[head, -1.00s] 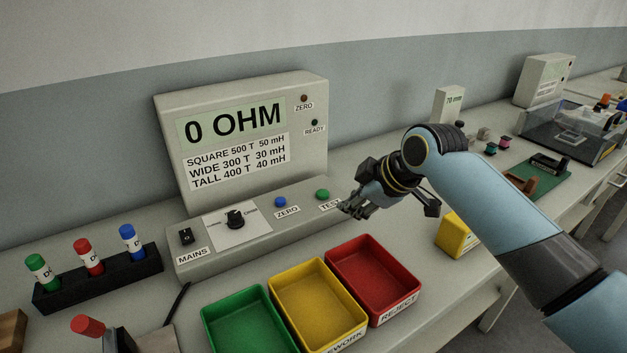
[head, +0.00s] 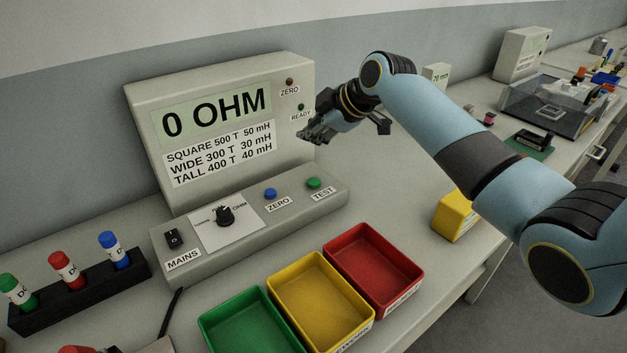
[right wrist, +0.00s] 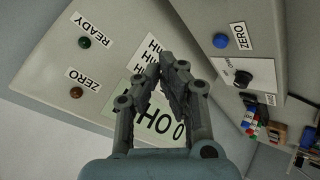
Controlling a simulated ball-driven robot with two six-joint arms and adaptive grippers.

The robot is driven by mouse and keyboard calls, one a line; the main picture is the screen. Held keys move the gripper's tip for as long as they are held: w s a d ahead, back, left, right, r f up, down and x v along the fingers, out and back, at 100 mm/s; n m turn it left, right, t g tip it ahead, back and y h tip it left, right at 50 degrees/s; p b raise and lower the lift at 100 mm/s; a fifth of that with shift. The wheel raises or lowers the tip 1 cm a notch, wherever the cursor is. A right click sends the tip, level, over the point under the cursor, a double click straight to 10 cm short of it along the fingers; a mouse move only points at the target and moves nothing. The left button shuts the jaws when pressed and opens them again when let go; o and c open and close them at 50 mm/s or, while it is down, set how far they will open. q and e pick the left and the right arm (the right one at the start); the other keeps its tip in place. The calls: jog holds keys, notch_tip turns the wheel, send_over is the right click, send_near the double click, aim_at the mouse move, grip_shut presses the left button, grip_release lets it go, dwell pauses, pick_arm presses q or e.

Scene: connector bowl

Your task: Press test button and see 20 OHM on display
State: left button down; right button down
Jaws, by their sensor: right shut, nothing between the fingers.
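The grey test meter (head: 235,75) stands against the wall. Its display (head: 212,114) reads 0 OHM. The green TEST button (head: 314,183) and the blue ZERO button (head: 270,193) are on the front panel, with the selector knob (head: 225,215) pointing toward OHM and the MAINS switch (head: 173,239) at left. My right gripper (head: 305,137) is shut and empty, in the air above and behind the TEST button, near the READY lamp (head: 300,107). In the right wrist view its fingers (right wrist: 165,62) cover part of the display (right wrist: 150,118). My left gripper is not in view.
Green (head: 203,325), yellow (head: 275,290) and red (head: 331,252) trays stand in front of the meter. A rack (head: 90,295) of coloured cylinders is at left. A yellow box (head: 455,215) stands to the right.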

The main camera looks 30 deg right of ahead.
jog(key=b, duration=0.6)
send_over(312, 182)
notch_tip(312, 182, down, 7)
jog(key=shift+f, duration=0.1)
jog(key=shift+f+b, duration=0.6)
jog(key=shift+f, duration=0.15)
jog(key=shift+f, duration=0.1)
dwell(0.3)
jog(key=shift+f, duration=0.35)
jog(key=shift+f+b, duration=0.55)
jog(key=shift+b, duration=0.05)
dwell(0.6)
jog(key=shift+r, duration=0.1)
jog(key=shift+r+p, duration=0.9)
